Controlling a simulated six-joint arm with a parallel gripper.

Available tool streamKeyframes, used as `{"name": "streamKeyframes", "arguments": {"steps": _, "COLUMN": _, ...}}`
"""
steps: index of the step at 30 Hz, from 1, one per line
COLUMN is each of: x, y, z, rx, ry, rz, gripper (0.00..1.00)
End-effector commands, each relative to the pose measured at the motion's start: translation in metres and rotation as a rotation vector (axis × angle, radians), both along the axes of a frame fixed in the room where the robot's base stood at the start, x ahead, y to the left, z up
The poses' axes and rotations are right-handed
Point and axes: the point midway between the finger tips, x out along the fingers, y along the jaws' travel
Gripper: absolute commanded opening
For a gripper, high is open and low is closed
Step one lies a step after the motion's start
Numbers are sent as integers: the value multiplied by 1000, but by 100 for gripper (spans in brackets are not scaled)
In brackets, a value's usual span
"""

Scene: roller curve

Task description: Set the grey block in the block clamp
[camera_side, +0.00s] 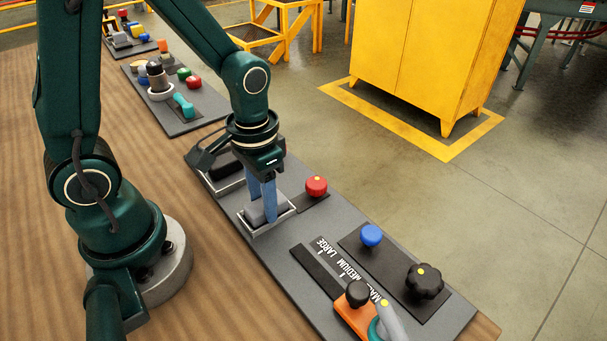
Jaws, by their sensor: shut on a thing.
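My gripper (264,218) points straight down over the grey board, with its blue fingers shut on the grey block (254,213). The block is low in a shallow metal-rimmed tray (262,232); I cannot tell whether it touches the tray's floor. The fingers hide part of the block. Left of the tray is a second metal-rimmed holder with a dark block-like part (223,166) and a black lever arm beside it, partly behind my gripper. I cannot tell for sure which fixture is the block clamp.
A red knob (316,186) stands just right of the tray. Further right are a blue knob (371,235), a black knob (426,280), a size scale marked LARGE and MEDIUM (343,266), and an orange part (357,316). Another board (176,105) with several parts lies behind.

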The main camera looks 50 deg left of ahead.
Motion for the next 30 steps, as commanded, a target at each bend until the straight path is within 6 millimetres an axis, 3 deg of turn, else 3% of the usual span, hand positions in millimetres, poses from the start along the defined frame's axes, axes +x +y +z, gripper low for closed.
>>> {"name": "streamKeyframes", "arguments": {"steps": 1, "x": -3, "y": 0, "z": -8, "rx": 1, "ry": 9, "rz": -3, "gripper": 0}}
{"name": "streamKeyframes", "arguments": {"steps": 12, "x": -3, "y": 0, "z": -9, "rx": 2, "ry": 9, "rz": -5, "gripper": 0}}
{"name": "streamKeyframes", "arguments": {"steps": 13, "x": -3, "y": 0, "z": -9, "rx": 2, "ry": 9, "rz": -5, "gripper": 54}}
{"name": "streamKeyframes", "arguments": {"steps": 15, "x": -3, "y": 0, "z": -9, "rx": 2, "ry": 9, "rz": -5, "gripper": 78}}
{"name": "streamKeyframes", "arguments": {"steps": 16, "x": -3, "y": 0, "z": -9, "rx": 2, "ry": 9, "rz": -5, "gripper": 78}}
{"name": "streamKeyframes", "arguments": {"steps": 17, "x": -3, "y": 0, "z": -9, "rx": 2, "ry": 9, "rz": -5, "gripper": 54}}
{"name": "streamKeyframes", "arguments": {"steps": 18, "x": -3, "y": 0, "z": -9, "rx": 2, "ry": 9, "rz": -6, "gripper": 65}}
{"name": "streamKeyframes", "arguments": {"steps": 28, "x": -2, "y": 0, "z": 0, "rx": 3, "ry": 5, "rz": -7, "gripper": 65}}
{"name": "streamKeyframes", "arguments": {"steps": 30, "x": -1, "y": 1, "z": 4, "rx": 3, "ry": 5, "rz": -7, "gripper": 70}}
